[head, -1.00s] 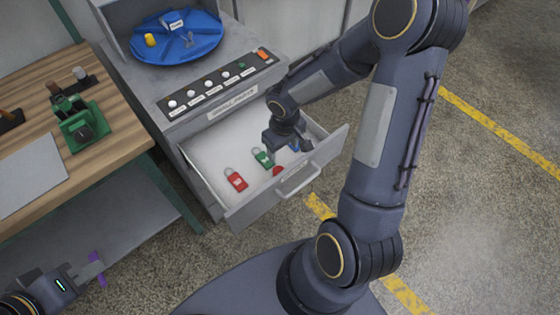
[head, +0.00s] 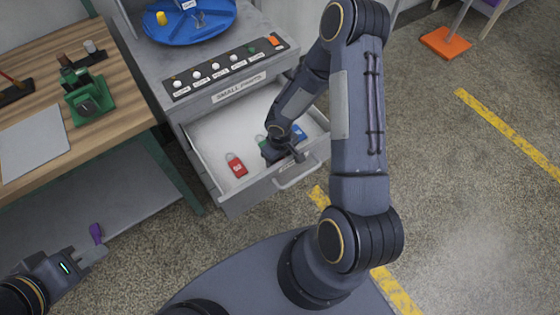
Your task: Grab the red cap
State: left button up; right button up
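No red cap can be made out now in the head view; the red round piece seen earlier in the drawer is hidden behind my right gripper. My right gripper (head: 284,153) reaches down into the open drawer (head: 205,135), close to its front wall; its fingertips are too hidden to tell if they are open or shut. A red padlock-shaped tag (head: 236,165) lies to its left. A green tag (head: 261,142) shows just behind it, and a blue one (head: 298,131) to its right. My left gripper (head: 94,252) is low at the left, with a purple piece (head: 96,232) at its fingers; its grip is unclear.
Above the drawer is a panel of labelled buttons (head: 224,72) and a blue round tray (head: 190,22). A wooden workbench (head: 110,117) with a green device (head: 86,98) stands at the left.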

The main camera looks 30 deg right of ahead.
jog(key=shift+c, duration=0.2)
jog(key=c, duration=1)
jog(key=shift+r, duration=0.1)
